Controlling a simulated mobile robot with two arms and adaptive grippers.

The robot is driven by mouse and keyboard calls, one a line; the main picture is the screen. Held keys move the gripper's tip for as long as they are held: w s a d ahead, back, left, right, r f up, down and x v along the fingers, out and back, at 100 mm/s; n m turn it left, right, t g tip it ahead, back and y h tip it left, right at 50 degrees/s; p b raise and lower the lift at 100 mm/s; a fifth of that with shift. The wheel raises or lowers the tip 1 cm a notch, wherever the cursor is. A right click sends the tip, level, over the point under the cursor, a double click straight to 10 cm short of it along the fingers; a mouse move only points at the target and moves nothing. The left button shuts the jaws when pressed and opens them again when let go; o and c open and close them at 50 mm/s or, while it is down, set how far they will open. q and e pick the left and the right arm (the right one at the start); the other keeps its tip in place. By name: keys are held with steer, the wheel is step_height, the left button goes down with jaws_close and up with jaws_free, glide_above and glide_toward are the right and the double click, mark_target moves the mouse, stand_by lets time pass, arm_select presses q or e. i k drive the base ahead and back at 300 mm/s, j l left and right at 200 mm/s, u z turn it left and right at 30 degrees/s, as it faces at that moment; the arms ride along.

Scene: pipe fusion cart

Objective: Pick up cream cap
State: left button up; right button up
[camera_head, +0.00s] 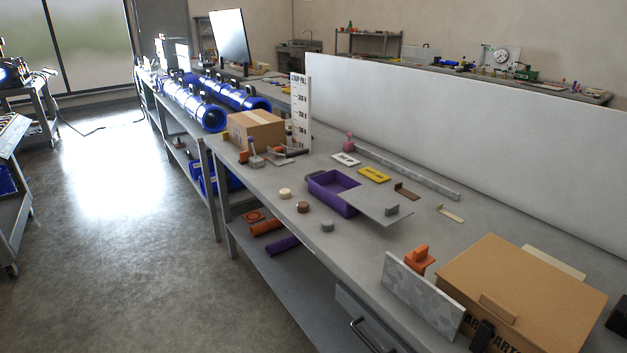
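The cream cap (285,193) is a small, round, pale disc lying on the grey workbench (300,237), near its front edge. A brown cap (303,207) and a grey cap (327,226) lie to its right, a little closer to me, in a loose row. The caps stand apart from one another. Nothing covers the cream cap. Neither of my grippers shows in this view.
A purple tray (325,196) with a grey plate (372,207) stands right of the caps. A cardboard box (256,126) and a white scale board (301,110) stand behind. A large brown box (540,285) and a grey panel (421,296) fill the near right.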

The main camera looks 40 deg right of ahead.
mark_target(285, 193)
steer(key=i+z, duration=0.25)
steer(key=i, duration=0.25)
steer(key=i+z, duration=0.2)
steer(key=i, duration=0.25)
steer(key=i+j+z, duration=0.1)
steer(key=i+z, duration=0.15)
steer(key=i, duration=0.25)
steer(key=i+j+z, duration=0.25)
steer(key=i, duration=0.2)
